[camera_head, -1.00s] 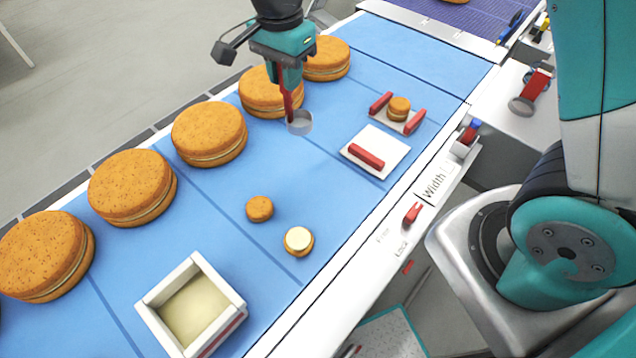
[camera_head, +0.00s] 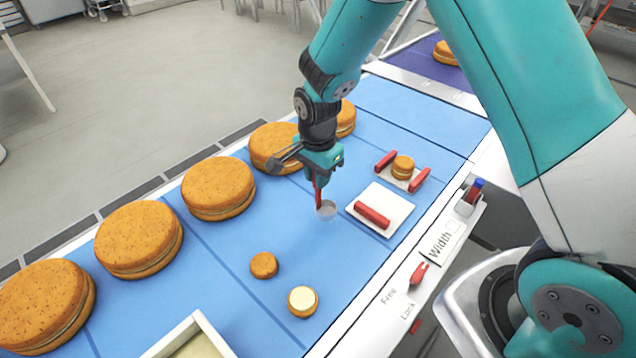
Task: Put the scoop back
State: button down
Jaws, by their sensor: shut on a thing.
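My gripper (camera_head: 319,178) points down over the blue belt, shut on the red handle of the scoop (camera_head: 326,210). The scoop's clear round cup hangs at the lower end; I cannot tell whether it touches the belt. A white plate (camera_head: 390,200) with one red bar (camera_head: 372,215) lies just right of the cup. Beyond it, a small filled round (camera_head: 403,166) sits between two red bars. A white-walled box with cream filling (camera_head: 182,338) is at the bottom edge, partly cut off.
A small plain round (camera_head: 264,265) and a cream-topped round (camera_head: 303,301) lie on the belt (camera_head: 235,290). Several large filled rounds (camera_head: 218,188) line its far left side. A rail with a red lever (camera_head: 418,275) and "Width" label runs along the right edge.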

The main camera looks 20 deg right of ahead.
jog(key=shift+f+p, duration=0.5)
jog(key=shift+f, duration=1.55)
jog(key=shift+f, duration=0.1)
jog(key=c, duration=1)
grip_release()
